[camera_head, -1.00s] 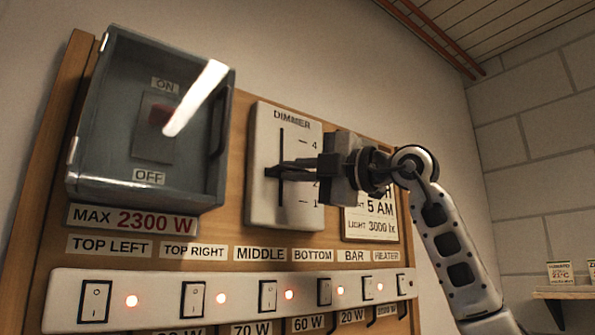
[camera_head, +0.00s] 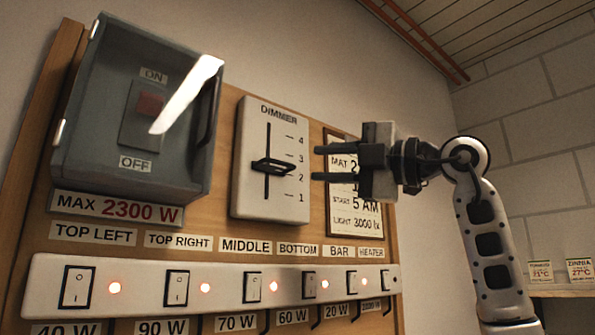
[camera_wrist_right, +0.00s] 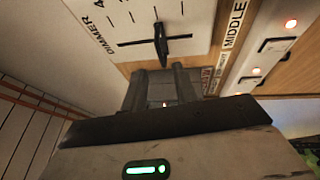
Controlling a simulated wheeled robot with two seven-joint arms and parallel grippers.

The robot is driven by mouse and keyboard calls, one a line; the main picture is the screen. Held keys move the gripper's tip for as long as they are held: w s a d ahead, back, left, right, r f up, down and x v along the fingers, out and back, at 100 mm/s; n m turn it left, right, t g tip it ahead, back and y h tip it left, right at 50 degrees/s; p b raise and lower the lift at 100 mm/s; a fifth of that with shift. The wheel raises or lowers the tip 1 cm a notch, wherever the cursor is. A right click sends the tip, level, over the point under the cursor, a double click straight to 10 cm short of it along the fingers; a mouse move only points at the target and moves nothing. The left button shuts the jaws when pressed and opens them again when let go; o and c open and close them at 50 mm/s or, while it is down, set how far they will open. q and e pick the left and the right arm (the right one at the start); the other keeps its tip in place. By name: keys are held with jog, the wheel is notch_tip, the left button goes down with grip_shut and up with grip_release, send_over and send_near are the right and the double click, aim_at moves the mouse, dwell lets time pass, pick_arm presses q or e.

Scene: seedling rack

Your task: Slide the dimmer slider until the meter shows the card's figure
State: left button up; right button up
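The dimmer panel (camera_head: 250,200) is a pale plate with a vertical slot and marks 1 to 4. Its dark slider knob (camera_head: 272,166) sits near the 2 mark, perhaps slightly above it. The knob (camera_wrist_right: 161,45) also shows in the right wrist view, free of the fingers. My right gripper (camera_head: 320,163) is just right of the panel, fingers apart, empty and not touching the knob. The card (camera_head: 367,222) is behind the gripper and partly hidden; "5 AM" and "LIGHT 3000 lx" are readable. No meter is seen. My left gripper is out of view.
A grey switch box (camera_head: 85,165) with a clear front and red switch stands left of the dimmer. A white strip (camera_head: 140,288) of rocker switches with lit red lamps runs below. A shelf (camera_head: 570,290) with small cards is at the lower right.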

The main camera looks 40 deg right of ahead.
jog(key=v, duration=0.7)
jog(key=shift+s+b, duration=0.15)
jog(key=shift+b, duration=0.15)
